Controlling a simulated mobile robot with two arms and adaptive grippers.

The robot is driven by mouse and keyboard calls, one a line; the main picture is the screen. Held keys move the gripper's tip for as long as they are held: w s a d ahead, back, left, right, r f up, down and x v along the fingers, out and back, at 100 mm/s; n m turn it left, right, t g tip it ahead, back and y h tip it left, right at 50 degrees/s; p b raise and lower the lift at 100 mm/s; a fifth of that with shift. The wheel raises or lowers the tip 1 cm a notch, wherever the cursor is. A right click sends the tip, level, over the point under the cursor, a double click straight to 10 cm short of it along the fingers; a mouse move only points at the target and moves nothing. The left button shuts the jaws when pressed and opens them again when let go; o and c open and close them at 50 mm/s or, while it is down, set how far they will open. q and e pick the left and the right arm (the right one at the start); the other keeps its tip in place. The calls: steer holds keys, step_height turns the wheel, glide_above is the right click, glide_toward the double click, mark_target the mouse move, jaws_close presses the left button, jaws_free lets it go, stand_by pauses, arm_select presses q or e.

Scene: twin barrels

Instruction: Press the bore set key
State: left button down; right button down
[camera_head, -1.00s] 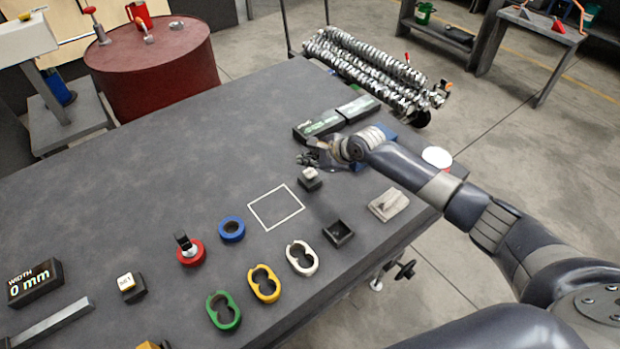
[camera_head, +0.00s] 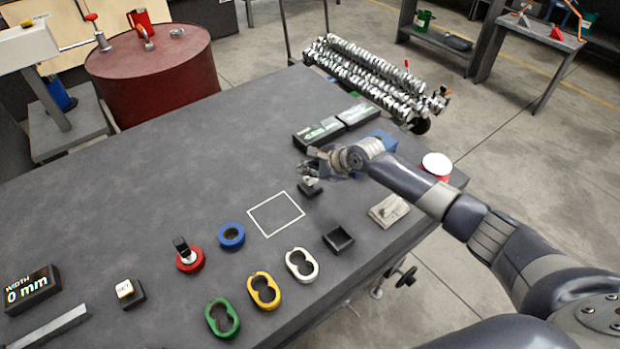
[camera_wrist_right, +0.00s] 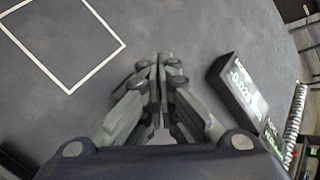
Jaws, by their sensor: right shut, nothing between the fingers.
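A small dark key block (camera_head: 309,188) with a pale cap stands on the grey bench, beside the white square outline and in front of the dark display boxes. The fingertips of my right gripper (camera_head: 313,168) are at its cap, partly covering it; whether they touch it I cannot tell. In the right wrist view my right gripper (camera_wrist_right: 158,65) has its fingers shut together with nothing between them, and the key is hidden there. A second key (camera_head: 128,290) with a pale cap stands at the left, near the width display (camera_head: 31,289). My left gripper is out of view.
Lit display boxes (camera_head: 320,133) stand behind my right gripper; one shows in the right wrist view (camera_wrist_right: 236,88). A black tray (camera_head: 338,239), a blue ring (camera_head: 231,236), and green, yellow and white two-hole holders (camera_head: 302,265) lie nearer. The bench's left middle is clear.

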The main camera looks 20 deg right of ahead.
mark_target(308, 181)
stand_by(0.6)
steer(key=shift+f, duration=0.45)
steer(key=shift+f, duration=0.6)
stand_by(0.5)
steer(key=shift+r, duration=0.1)
steer(key=shift+r+p, duration=0.9)
steer(key=shift+p, duration=0.35)
steer(key=shift+r, duration=0.1)
step_height(308, 181, up, 5)
steer(key=p, duration=0.6)
